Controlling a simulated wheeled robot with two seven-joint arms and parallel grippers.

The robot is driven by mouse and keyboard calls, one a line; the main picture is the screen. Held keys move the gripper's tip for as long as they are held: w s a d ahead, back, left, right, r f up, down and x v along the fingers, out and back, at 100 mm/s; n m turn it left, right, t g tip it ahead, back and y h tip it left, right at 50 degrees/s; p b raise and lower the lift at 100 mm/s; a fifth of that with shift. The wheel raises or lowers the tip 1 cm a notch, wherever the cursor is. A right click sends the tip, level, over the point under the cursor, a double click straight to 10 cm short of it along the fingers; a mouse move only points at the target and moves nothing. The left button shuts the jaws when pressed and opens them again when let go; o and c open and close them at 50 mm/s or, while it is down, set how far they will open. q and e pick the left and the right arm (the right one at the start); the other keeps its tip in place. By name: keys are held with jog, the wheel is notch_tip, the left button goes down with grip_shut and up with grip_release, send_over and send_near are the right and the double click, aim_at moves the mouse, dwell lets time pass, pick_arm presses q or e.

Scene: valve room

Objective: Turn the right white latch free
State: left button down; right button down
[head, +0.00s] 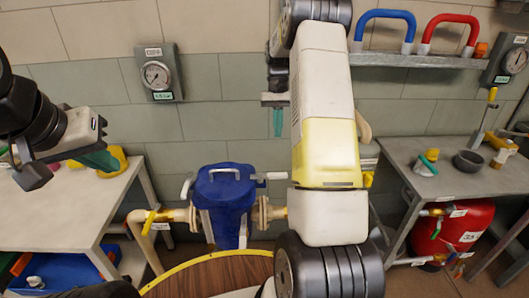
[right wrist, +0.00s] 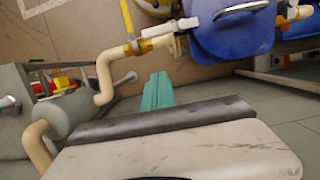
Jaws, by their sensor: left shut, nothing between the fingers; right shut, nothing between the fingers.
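A blue vessel with a lid (head: 226,176) stands low in the middle of the head view. The right white latch (head: 272,176) sticks out at the lid's right side, its far end near my right arm. The left white latch (head: 186,187) shows on the other side. My right gripper (head: 278,123) is shut and empty, its teal fingers pointing down above the right latch, apart from it. In the right wrist view its fingers (right wrist: 157,92) are together, with the blue lid (right wrist: 235,30) at upper right. My left gripper (head: 103,162) is shut and empty over the left table.
Cream pipes with a yellow valve handle (head: 150,222) run left of the vessel. A grey table (head: 60,210) stands at left, another (head: 455,180) at right with a red tank (head: 467,232) beneath. A wall shelf (head: 415,61) carries blue and red handles. My right arm hides the middle.

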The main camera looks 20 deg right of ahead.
aim_at(269, 177)
jog(key=s+a+f, duration=0.1)
jog(key=s+f, duration=0.5)
jog(key=f, duration=0.3)
jog(key=shift+s+a+f, duration=0.15)
jog(key=shift+a+f, duration=0.1)
jog(key=shift+a, duration=0.05)
